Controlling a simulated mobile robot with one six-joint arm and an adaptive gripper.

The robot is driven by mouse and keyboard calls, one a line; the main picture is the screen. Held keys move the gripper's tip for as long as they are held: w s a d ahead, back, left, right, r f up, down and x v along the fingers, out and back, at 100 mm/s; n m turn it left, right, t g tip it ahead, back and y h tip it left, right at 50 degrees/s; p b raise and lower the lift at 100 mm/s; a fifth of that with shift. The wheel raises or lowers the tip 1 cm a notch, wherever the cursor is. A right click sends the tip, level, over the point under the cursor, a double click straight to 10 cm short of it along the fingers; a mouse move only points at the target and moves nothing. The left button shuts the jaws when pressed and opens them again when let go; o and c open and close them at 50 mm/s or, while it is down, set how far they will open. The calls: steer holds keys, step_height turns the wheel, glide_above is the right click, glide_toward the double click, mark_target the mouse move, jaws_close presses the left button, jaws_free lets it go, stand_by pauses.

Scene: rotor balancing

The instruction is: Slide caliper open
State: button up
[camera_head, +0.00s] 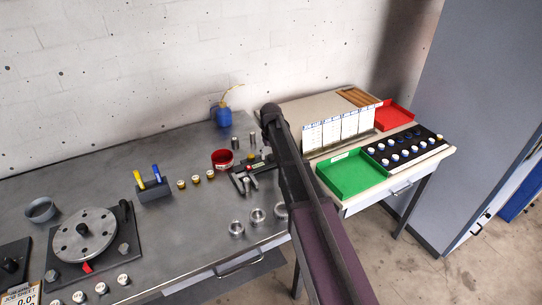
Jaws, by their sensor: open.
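The caliper (246,181) appears to lie on the grey workbench, just left of my arm. Its pale jaws point toward the front of the bench, and its dark body runs back to the right, partly behind my arm. A small green patch shows on or beside the body. The gap between the jaws is too small to judge. My dark arm crosses the picture from the bottom right up to the back of the bench. I cannot make out my gripper; the arm seems to hide it.
A red cup (222,160) stands close behind the caliper. Metal rings (258,215) lie in front. A blue bottle (223,116) is at the back. A rotor disc (84,236) sits at left. A green tray (350,174) is right of my arm. The bench's (190,225) middle front is clear.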

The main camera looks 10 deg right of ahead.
jaws_close()
steer(key=shift+w+d, duration=0.25)
steer(key=shift+d, duration=0.65)
jaws_free()
steer(key=shift+a, duration=0.2)
